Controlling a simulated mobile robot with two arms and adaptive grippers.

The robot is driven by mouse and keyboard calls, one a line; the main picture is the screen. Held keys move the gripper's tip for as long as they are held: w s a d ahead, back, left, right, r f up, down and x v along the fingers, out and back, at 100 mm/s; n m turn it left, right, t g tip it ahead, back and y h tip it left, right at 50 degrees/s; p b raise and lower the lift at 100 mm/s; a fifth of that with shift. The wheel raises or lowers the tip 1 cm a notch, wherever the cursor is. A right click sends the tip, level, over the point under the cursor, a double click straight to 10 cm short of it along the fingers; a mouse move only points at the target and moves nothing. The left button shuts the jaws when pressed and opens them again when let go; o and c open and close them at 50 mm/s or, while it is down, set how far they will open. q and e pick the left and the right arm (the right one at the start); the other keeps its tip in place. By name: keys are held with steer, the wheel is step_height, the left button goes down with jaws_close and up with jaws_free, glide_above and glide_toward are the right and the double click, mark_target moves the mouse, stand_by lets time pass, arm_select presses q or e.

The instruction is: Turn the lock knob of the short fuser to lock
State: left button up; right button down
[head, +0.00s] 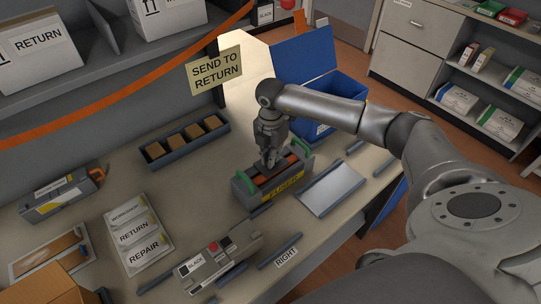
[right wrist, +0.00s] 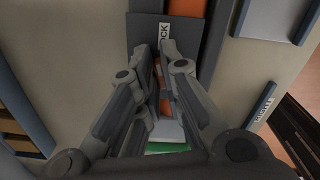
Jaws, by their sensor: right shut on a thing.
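The fuser (head: 284,191) is a dark grey unit with a yellow FUSER label, orange rollers and green end handles. It lies on the table in the head view. My right gripper (head: 268,161) reaches down onto its top from above. In the right wrist view my right gripper (right wrist: 160,82) has its fingertips close together just below a white label (right wrist: 164,32) ending in "OCK" on the fuser (right wrist: 140,30). It is shut on the lock knob, which the fingers mostly hide; its turn angle cannot be told. My left gripper is not in view.
A silver tray plate (head: 331,187) lies right of the fuser, and a grey cartridge (head: 220,262) in front. A divided tray (head: 184,142) and a blue bin (head: 346,88) stand behind. Sorting labels (head: 138,235) and another unit (head: 60,194) are at left.

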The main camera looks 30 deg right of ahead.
steer(key=shift+s+f+m, duration=0.15)
steer(key=shift+m, duration=1.35)
steer(key=c, duration=1.3)
jaws_free()
steer(key=shift+s, duration=0.1)
steer(key=shift+w, duration=0.2)
step_height(320, 180, up, 12)
